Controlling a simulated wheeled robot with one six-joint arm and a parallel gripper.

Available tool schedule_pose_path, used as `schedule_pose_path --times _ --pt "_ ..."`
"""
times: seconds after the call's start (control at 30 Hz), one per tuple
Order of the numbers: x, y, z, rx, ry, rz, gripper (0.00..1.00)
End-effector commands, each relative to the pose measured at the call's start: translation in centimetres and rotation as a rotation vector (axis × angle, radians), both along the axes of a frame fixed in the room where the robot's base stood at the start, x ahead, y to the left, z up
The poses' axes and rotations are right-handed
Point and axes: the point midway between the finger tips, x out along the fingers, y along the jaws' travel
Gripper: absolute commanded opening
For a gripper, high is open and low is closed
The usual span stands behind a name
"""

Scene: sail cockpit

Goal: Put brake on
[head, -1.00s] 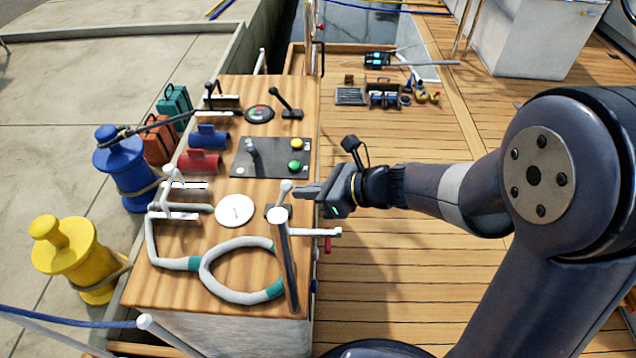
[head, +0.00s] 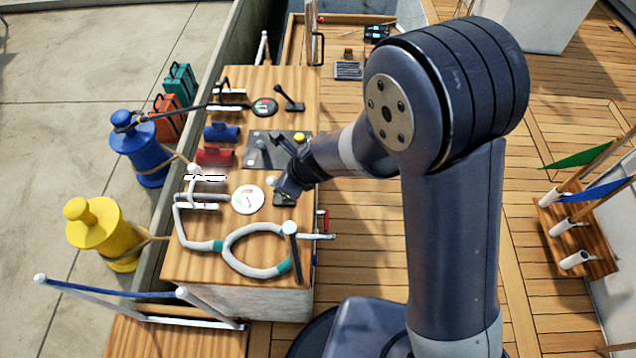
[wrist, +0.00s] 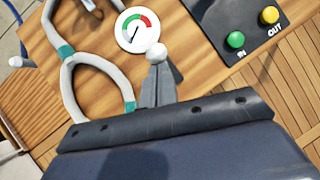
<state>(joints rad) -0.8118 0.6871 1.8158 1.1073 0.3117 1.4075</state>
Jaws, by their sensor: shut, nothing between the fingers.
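A short lever with a white ball knob (head: 272,182) stands on a dark base plate (head: 284,199) at the right edge of the wooden console. It leans left toward a round white dial (head: 248,199) with red and green marks. No label shows that it is the brake. My gripper (head: 281,186) is shut and empty, right beside the knob on its right. In the wrist view the knob (wrist: 156,54) shows just past my fingertips (wrist: 157,78), which hide the lever's shaft. Whether they touch it, I cannot tell.
A dark panel with a green button (wrist: 235,40) and a yellow button (wrist: 269,15) is behind. A red handle (head: 322,220) is on the console's side. Open deck lies to the right.

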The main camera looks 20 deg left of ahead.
Motion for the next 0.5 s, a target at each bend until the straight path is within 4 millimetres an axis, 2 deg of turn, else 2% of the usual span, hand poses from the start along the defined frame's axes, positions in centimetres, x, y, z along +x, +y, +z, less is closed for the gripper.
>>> schedule_pose_path --times 0.5 --pt "-0.9 2.7 0.0 -0.001 0.002 0.001 0.0"
